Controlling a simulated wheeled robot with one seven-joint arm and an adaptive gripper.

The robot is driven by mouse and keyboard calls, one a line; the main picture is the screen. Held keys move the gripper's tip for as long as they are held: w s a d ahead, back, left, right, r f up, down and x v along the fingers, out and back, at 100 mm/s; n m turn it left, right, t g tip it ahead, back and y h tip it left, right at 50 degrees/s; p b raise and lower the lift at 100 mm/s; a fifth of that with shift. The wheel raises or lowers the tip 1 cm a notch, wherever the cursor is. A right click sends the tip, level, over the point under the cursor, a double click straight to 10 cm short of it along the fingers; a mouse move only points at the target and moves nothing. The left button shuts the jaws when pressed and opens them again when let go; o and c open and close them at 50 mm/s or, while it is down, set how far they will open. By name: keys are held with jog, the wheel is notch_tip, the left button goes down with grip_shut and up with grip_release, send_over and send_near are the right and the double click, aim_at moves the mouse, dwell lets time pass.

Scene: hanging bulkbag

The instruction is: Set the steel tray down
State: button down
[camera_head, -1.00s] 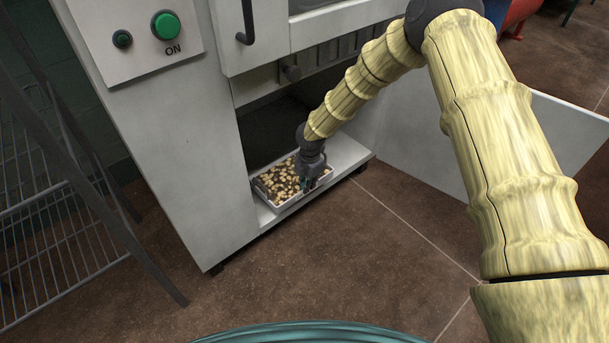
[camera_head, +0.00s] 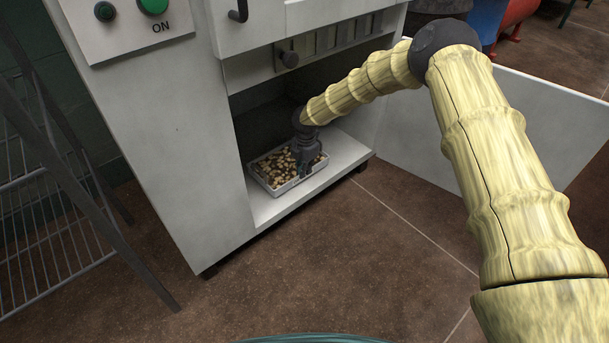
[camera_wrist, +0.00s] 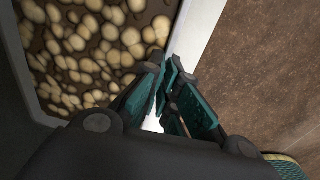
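The steel tray (camera_head: 287,189) is a shallow, pale rectangular tray filled with tan, rounded lumps on a dark bed. It is over the low white shelf in the opening of the white cabinet. Whether it rests fully on the shelf or hangs just above it, I cannot tell. My gripper (camera_head: 303,173) points down at the tray's front right side. In the wrist view, my gripper's teal fingers (camera_wrist: 168,88) are close together on the tray's wall, with the lumps to the left. The fingertips' contact is partly hidden.
The shelf's bare front strip (camera_head: 318,187) lies before and right of the tray. The cabinet's left wall (camera_head: 205,170) borders the opening. A white panel (camera_head: 480,130) stands at right, and a wire rack (camera_head: 55,225) at left. The brown floor in front is clear.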

jog(key=shift+f, duration=0.4)
jog(key=shift+f, duration=0.1)
jog(key=c, duration=1.6)
grip_release()
jog(key=shift+c, duration=0.2)
